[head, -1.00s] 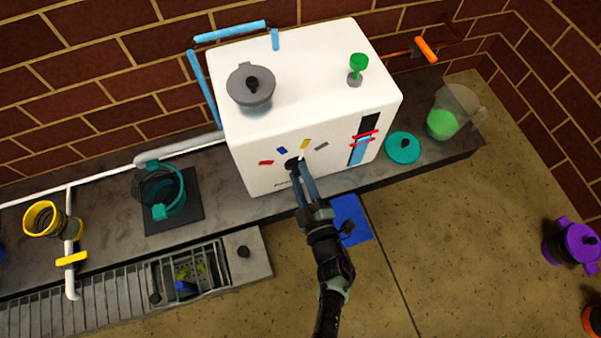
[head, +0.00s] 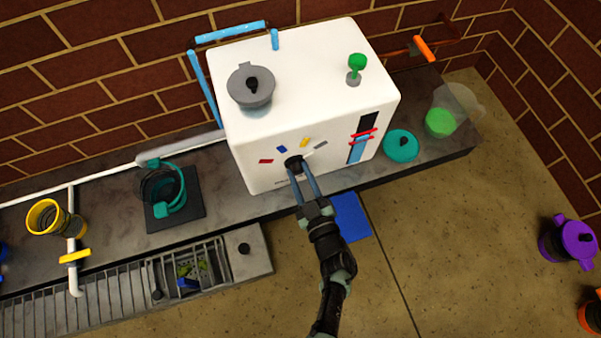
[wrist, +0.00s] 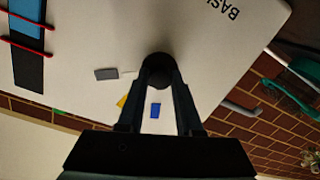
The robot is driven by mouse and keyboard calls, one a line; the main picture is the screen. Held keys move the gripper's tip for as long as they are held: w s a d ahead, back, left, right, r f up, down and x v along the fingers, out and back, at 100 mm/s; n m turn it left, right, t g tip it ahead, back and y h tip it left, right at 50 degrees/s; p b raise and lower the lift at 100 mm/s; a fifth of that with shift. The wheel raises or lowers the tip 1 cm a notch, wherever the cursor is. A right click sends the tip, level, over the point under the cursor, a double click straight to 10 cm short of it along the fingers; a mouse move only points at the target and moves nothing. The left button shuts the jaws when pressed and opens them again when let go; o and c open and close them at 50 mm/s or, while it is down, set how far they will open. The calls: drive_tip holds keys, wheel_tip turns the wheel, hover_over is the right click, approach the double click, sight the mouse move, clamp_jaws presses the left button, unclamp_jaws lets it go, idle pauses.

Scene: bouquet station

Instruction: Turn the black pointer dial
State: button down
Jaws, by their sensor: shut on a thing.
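The black pointer dial (head: 293,163) sits on the front of the white box (head: 250,165). A fan of red, blue, yellow and grey marks lies around it. My gripper (head: 297,170) is shut on the dial, with one finger on each side. In the wrist view, the dial (wrist: 158,68) shows between the fingertips of my gripper (wrist: 160,75). A thin pale pointer reaches from the dial toward the grey mark (wrist: 106,73). The yellow mark is partly hidden by a finger there, and the blue mark (wrist: 155,110) shows between the fingers.
A blue gauge with red bands (head: 362,138) is on the box front, right of the dial. A grey lidded pot (head: 250,88) and a green knob (head: 357,62) are on top. A teal lid (head: 401,146) lies to the right. A blue panel (head: 350,217) lies below.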

idle(0.3)
drive_tip(key=c, duration=0.6)
unclamp_jaws()
drive_tip(key=p+v, duration=0.3)
drive_tip(key=v, duration=1)
